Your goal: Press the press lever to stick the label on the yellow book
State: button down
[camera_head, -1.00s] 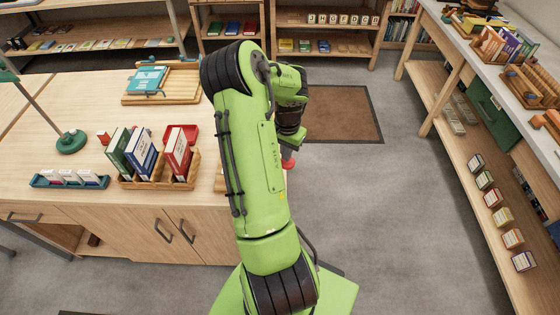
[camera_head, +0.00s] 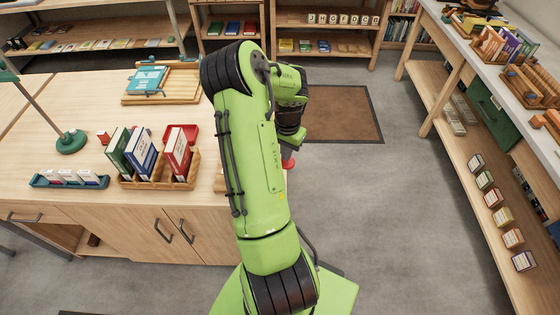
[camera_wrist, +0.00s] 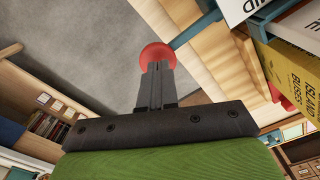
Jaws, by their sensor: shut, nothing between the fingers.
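The press lever shows in the wrist view as a red ball knob (camera_wrist: 151,54) on a teal rod (camera_wrist: 196,30). My gripper (camera_wrist: 158,66) is shut and empty, its fingertips right over the knob and seemingly against it; contact is not certain. The yellow book (camera_wrist: 293,78), with dark lettering on its spine, lies at the right of the wrist view beside the wooden press base (camera_wrist: 222,65). A white piece with dark letters (camera_wrist: 238,8) is partly in view above it. In the head view the red knob (camera_head: 289,165) shows just below my wrist; my arm hides the press and yellow book.
A wooden cabinet table (camera_head: 100,215) on the left holds a rack of upright books (camera_head: 140,152), a red box (camera_head: 190,132) and a green lamp base (camera_head: 71,142). A long shelf unit (camera_head: 470,140) stands on the right.

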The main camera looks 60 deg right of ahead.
jog(key=shift+f+b, duration=1.85)
jog(key=shift+f, duration=0.45)
notch_tip(320, 180, up, 9)
jog(key=p, duration=0.7)
jog(key=shift+r, duration=0.15)
dwell(0.4)
